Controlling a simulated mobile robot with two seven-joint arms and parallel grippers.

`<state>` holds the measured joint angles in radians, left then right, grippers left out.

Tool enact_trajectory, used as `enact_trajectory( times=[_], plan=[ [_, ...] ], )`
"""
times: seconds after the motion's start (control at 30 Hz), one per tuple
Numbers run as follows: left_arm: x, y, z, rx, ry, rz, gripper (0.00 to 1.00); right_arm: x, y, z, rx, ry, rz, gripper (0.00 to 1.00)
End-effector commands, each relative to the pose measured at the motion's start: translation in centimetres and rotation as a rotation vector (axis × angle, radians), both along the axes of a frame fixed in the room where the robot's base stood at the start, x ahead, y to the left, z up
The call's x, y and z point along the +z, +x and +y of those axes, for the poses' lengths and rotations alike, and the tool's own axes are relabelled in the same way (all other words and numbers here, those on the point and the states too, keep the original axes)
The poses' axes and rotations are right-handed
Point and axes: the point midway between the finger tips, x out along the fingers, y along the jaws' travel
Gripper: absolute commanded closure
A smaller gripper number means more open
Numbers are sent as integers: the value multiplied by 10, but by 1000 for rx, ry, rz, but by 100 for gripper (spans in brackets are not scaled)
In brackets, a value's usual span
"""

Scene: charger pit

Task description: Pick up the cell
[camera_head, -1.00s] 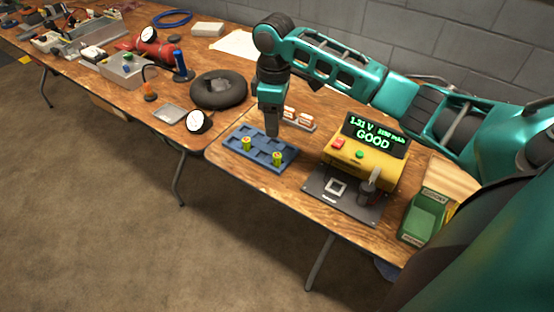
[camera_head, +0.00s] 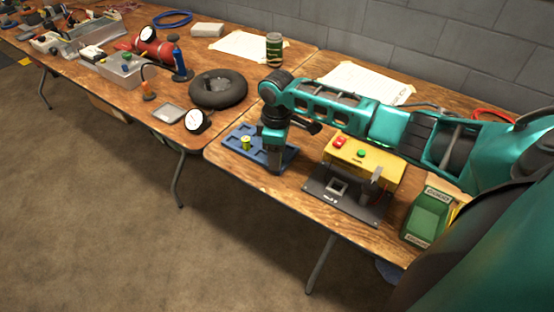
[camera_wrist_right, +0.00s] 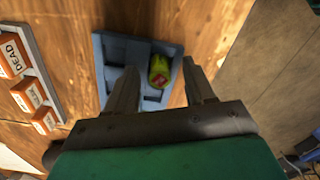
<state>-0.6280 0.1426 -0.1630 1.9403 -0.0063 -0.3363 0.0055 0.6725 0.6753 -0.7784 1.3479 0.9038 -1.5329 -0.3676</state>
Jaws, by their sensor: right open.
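A blue tray (camera_head: 233,136) with recesses lies near the front edge of the nearer table. A yellow-green cell (camera_head: 245,143) stands in its left part. My right gripper (camera_head: 275,171) points down over the tray's right part and hides what is there. In the right wrist view, the open right gripper (camera_wrist_right: 160,84) is over the tray (camera_wrist_right: 112,52). A yellow-green cell (camera_wrist_right: 158,70) with a reddish end shows between the finger lines, nearer the right finger; I cannot tell which cell it is. My left gripper is not in view.
A yellow tester (camera_head: 377,163) with red and green buttons stands right of the tray on a dark base (camera_head: 323,197). A green bin (camera_head: 428,215) is farther right. Small orange-labelled blocks (camera_wrist_right: 24,92) sit beside the tray. A black ring (camera_head: 218,89) lies on the farther table.

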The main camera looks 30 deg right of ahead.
Motion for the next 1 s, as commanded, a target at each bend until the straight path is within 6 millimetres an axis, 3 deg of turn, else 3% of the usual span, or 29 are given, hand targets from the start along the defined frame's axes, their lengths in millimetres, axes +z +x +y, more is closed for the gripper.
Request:
enact_trajectory(
  times=[0.13, 0.7, 1.0],
  plan=[
    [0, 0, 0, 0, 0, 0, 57, 0, 0, 0, 0, 0, 0, 47],
    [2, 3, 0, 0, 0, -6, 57, 1, 0, 0, 0, -1, 1, 100],
    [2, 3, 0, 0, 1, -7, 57, 2, 0, 0, 0, 0, 0, 100]
  ],
)
